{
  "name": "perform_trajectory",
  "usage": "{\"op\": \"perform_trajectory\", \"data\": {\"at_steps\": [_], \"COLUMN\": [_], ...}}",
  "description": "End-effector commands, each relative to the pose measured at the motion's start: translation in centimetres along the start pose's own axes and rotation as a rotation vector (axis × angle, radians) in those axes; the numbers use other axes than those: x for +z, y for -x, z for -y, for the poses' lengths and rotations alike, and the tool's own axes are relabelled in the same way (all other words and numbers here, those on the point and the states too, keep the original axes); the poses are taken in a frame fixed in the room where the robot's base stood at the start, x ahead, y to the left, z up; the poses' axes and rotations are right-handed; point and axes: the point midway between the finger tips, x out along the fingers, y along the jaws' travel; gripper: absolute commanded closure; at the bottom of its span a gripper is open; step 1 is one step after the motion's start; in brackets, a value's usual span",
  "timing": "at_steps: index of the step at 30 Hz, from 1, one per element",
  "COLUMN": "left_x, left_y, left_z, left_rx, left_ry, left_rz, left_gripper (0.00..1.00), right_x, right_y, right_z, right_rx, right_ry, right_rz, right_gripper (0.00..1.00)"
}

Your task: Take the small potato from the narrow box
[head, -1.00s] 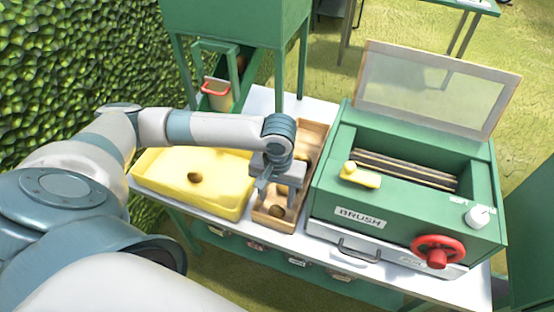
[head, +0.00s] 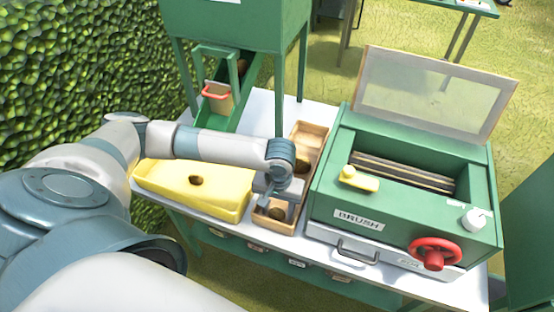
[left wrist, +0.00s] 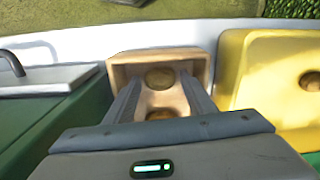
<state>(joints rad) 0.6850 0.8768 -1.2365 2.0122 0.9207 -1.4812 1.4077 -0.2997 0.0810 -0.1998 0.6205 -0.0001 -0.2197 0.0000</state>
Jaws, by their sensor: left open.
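The narrow wooden box (head: 314,136) stands between the yellow tray and the green brush machine. The left gripper is over the near half of the box, pointing down, open and empty. In the left wrist view its two fingers (left wrist: 160,80) reach into the box, apart. The near-end potato (left wrist: 160,77) shows between the fingertips; another round potato (left wrist: 160,114) is partly covered by the gripper body. My right gripper is out of view.
The yellow tray (head: 222,206), with a potato (head: 196,180) on it, stands left of the box. The green brush machine (head: 322,205) with a red wheel and raised lid stands close on the right.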

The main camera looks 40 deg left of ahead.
Motion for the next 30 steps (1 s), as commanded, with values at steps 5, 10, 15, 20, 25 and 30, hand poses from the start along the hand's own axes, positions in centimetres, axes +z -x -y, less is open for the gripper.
{"op": "perform_trajectory", "data": {"at_steps": [5,10,15,20,25,30], "left_x": [0.01,0.01,0.00,-0.01,-0.01,-0.03], "left_y": [-0.34,-0.31,-0.30,-0.29,-0.27,-0.13], "left_z": [-0.03,-0.03,-0.02,-0.02,-0.03,-0.03], "left_rx": [0.001,0.001,0.001,0.001,0.001,0.001], "left_ry": [-0.001,-0.001,0.000,0.000,0.000,0.000], "left_rz": [-0.001,-0.001,-0.001,-0.001,-0.001,-0.001], "left_gripper": [0.50,0.50,0.50,0.82,0.82,0.82], "right_x": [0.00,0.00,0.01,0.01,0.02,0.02], "right_y": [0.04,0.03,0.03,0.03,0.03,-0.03], "right_z": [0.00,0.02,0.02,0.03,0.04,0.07], "right_rx": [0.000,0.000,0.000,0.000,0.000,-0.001], "right_ry": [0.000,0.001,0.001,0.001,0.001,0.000], "right_rz": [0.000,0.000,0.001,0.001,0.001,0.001], "right_gripper": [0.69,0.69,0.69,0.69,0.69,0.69]}}
